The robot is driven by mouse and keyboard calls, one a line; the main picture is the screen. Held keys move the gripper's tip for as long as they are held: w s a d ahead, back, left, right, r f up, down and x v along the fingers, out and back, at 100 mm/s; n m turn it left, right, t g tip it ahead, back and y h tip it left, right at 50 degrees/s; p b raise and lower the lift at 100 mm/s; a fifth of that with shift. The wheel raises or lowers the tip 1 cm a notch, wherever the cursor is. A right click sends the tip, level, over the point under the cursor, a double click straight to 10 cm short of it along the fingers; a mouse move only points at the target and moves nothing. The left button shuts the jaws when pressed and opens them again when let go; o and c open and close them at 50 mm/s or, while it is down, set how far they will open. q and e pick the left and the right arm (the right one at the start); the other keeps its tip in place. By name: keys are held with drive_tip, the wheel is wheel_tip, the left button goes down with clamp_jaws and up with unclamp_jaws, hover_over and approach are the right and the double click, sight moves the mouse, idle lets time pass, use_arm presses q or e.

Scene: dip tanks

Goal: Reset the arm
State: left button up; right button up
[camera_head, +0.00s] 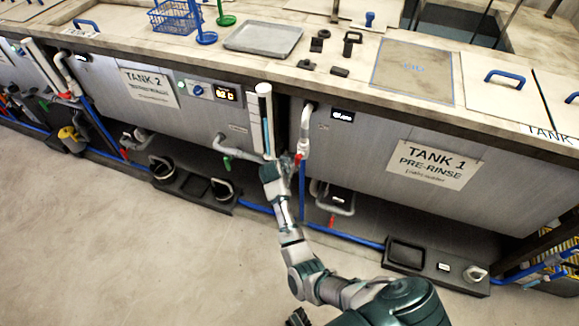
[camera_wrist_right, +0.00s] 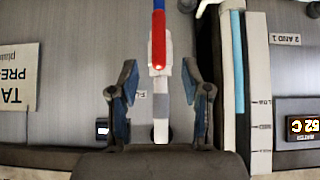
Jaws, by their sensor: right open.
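My right arm reaches from the bottom right of the head view to the tank fronts. My right gripper (camera_head: 280,166) is beside the pipework between TANK 2 and TANK 1. In the wrist view the right gripper (camera_wrist_right: 159,75) is open, with one finger on each side of a white and grey pipe fitting (camera_wrist_right: 161,105) and a red valve handle (camera_wrist_right: 158,42). Neither finger visibly closes on them. The red handle also shows in the head view (camera_head: 297,158), close to the gripper. My left gripper is not identifiable; only a small dark part shows at the bottom edge.
A white level gauge (camera_head: 265,120) stands left of the fitting. The bench (camera_head: 340,85) carries a grey tray (camera_head: 263,39), a blue basket (camera_head: 172,15) and small black parts. A blue pipe (camera_head: 345,238) and black trays (camera_head: 405,254) lie low below the tanks. The floor (camera_head: 90,240) at left is clear.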

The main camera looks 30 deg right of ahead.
idle(0.5)
drive_tip(key=s+a+f+n+y, duration=0.2)
drive_tip(key=s+a+f+n, duration=0.1)
drive_tip(key=s+f, duration=0.65)
drive_tip(key=s+a+f+n+y, duration=0.15)
drive_tip(key=s+f+n, duration=0.35)
drive_tip(key=f, duration=0.7)
use_arm(q)
drive_tip(key=s+f, duration=0.1)
drive_tip(key=s+f+p, duration=0.1)
drive_tip(key=f, duration=0.1)
drive_tip(key=shift+a, duration=0.1)
use_arm(e)
drive_tip(key=s+a+f+n+g+y, duration=0.1)
drive_tip(key=s+f, duration=0.3)
drive_tip(key=s, duration=0.6)
drive_tip(key=s+a+f+n+g+y, duration=0.1)
drive_tip(key=s+a+f, duration=0.3)
drive_tip(key=s, duration=0.6)
drive_tip(key=s+a+f+n+g+y, duration=0.1)
drive_tip(key=s+a+f+n+g, duration=0.1)
drive_tip(key=s+f, duration=0.4)
drive_tip(key=s+a, duration=0.1)
drive_tip(key=s, duration=0.3)
drive_tip(key=shift+a+y, duration=0.2)
drive_tip(key=shift+y, duration=0.15)
drive_tip(key=shift+f, duration=0.1)
idle(1.5)
